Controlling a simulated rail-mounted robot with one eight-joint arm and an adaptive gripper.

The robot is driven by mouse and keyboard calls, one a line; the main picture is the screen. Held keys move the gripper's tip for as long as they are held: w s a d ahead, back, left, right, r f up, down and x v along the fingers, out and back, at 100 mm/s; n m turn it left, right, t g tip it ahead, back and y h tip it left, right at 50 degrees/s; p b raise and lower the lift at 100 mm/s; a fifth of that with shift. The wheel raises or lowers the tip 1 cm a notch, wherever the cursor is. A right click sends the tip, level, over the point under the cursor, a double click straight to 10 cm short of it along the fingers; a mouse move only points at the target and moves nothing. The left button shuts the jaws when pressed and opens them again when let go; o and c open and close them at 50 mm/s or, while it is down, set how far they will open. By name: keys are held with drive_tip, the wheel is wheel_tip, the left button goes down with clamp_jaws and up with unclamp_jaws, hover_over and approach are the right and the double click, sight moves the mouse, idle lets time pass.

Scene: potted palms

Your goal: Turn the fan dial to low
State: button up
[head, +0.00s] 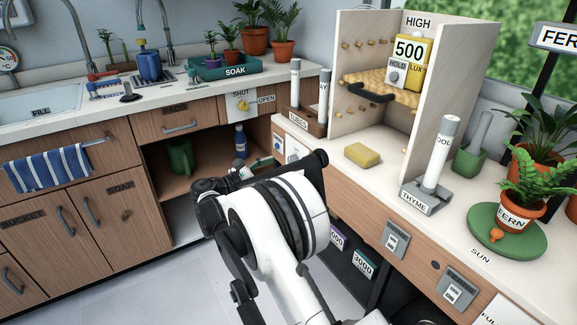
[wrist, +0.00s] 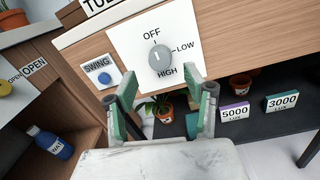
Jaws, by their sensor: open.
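The fan dial (wrist: 160,58) is a round grey knob on a white plate in the wrist view. OFF is printed above it, LOW to its right and HIGH below. Its pale mark appears to point up toward OFF. My gripper (wrist: 162,84) is open, with its green-padded fingers apart below the dial, one toward each side. Nothing shows between the fingertips, and they appear clear of the knob.
A SWING plate with a blue button (wrist: 103,78) sits left of the dial. Below are a small potted plant (wrist: 158,108) and boxes marked 5000 (wrist: 233,112) and 3000 (wrist: 281,102). An open cupboard with a blue bottle (wrist: 52,143) is at left.

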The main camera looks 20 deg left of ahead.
sight(290, 161)
drive_tip(key=shift+b+x, duration=0.7)
drive_tip(key=shift+x, duration=2.35)
drive_tip(key=c, duration=1.1)
